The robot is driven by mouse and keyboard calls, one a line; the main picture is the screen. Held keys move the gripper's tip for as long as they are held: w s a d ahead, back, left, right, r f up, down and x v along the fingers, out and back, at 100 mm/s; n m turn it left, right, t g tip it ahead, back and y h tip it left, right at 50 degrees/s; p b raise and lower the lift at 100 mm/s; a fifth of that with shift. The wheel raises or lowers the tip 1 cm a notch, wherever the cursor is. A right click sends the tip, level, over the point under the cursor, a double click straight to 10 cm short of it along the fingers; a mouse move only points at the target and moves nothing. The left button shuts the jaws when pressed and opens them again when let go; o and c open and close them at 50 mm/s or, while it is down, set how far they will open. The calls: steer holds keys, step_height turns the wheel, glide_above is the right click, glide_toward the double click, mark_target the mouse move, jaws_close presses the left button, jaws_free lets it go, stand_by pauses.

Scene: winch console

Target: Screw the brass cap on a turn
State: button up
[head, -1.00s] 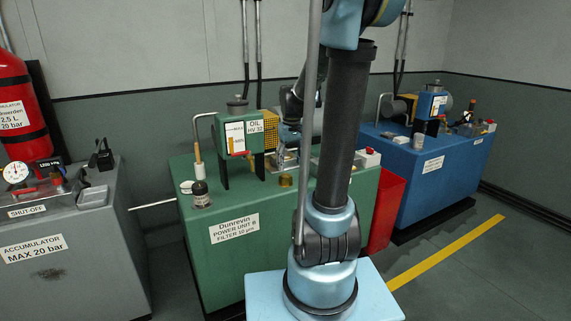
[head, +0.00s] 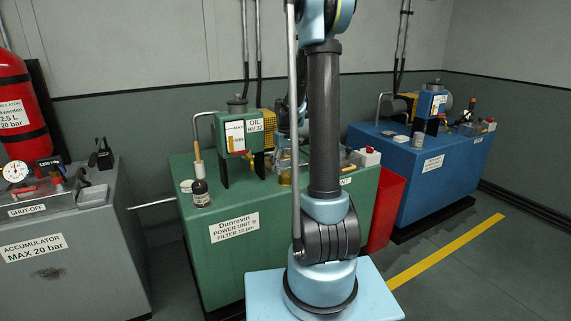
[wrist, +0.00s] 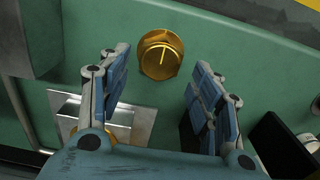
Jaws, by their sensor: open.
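The brass cap (wrist: 160,54) is a round, ridged knob with a pale line on its face, on the green power unit (wrist: 50,85). In the head view the cap (head: 285,179) shows small on the green unit's top, just left of my arm. My gripper (wrist: 158,70) is open, with one blue-padded finger on each side below the cap in the wrist view. Nothing is between the fingers, and they look apart from the cap. In the head view my arm hides most of the gripper.
The oil gauge box (head: 239,133) and a dark jar (head: 200,193) stand on the green unit's left part. A red bin (head: 384,210) stands at its right side.

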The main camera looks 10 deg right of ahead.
mark_target(286, 174)
steer(key=shift+f, duration=2.45)
steer(key=c, duration=1.3)
steer(key=shift+o, duration=0.2)
steer(key=shift+r, duration=1.8)
